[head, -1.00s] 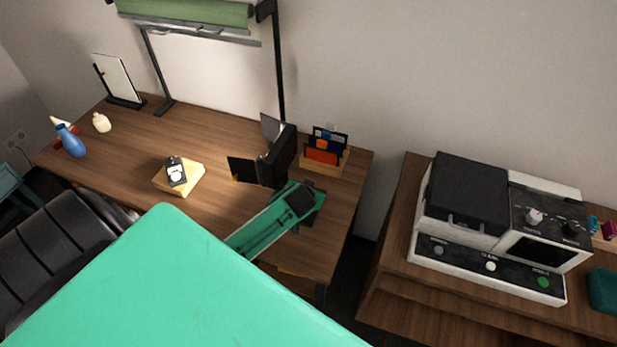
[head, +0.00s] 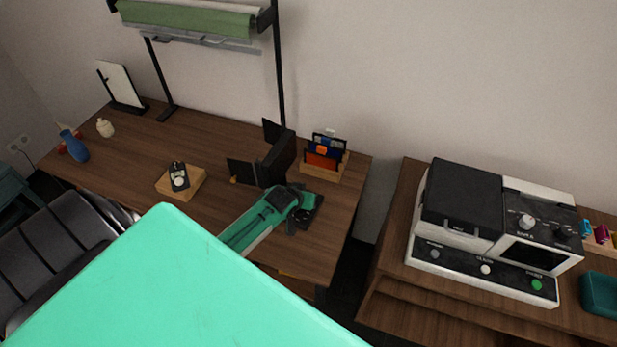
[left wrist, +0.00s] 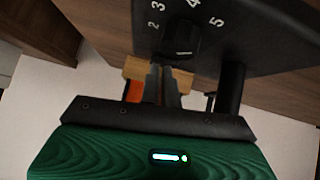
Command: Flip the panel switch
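In the left wrist view, a black panel (left wrist: 265,30) shows a round black knob (left wrist: 181,40) with white numbers around it, 2 to 5 being legible. My left gripper (left wrist: 163,68) points at the panel's lower edge, its dark fingers close together just below the knob; nothing shows between them. Whether they touch the panel cannot be told. In the head view, my left gripper (head: 304,200) is over the right part of the desk, beside a black box-like device with flaps (head: 277,158). The knob is not distinguishable there. My right gripper is not in view.
A wooden file holder (head: 322,173) with orange and blue folders stands behind the gripper. A wooden block with a small dark device (head: 179,177) lies to the left. A black and white machine (head: 490,225) stands on the right table, across a gap. The desk's middle is clear.

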